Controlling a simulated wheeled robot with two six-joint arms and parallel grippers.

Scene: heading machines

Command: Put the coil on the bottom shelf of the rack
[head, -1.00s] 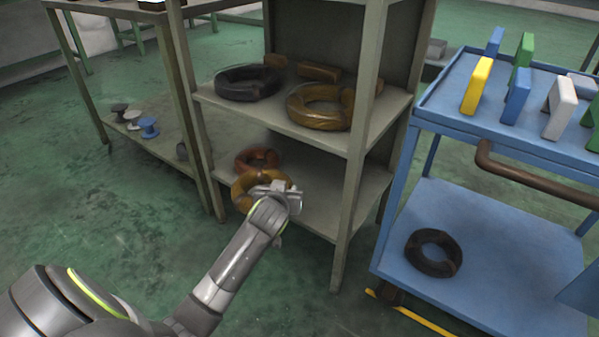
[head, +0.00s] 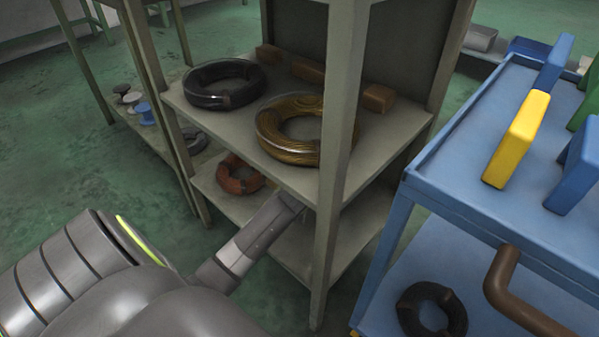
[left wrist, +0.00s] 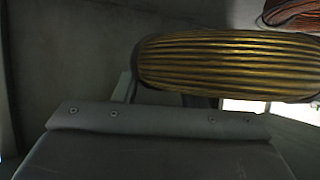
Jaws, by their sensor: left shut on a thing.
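The yellow-brown coil (left wrist: 230,66) is large and close in the left wrist view, at the jaws of my left gripper (left wrist: 165,112), which is shut on it. In the head view my left arm reaches between the shelves of the grey rack (head: 341,140). The upper shelf and my arm hide the gripper and the held coil there, so I cannot tell whether the coil touches the bottom shelf (head: 345,240). A red-brown coil (head: 239,175) lies on that shelf to the left; a reddish coil also shows in the left wrist view (left wrist: 294,12). My right gripper is not in view.
The upper shelf holds a black coil (head: 225,83), another yellow coil (head: 290,130) and brown blocks (head: 378,98). A front post stands just right of my arm. A blue cart (head: 450,190) at the right carries coloured blocks and a black coil (head: 432,309) below.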

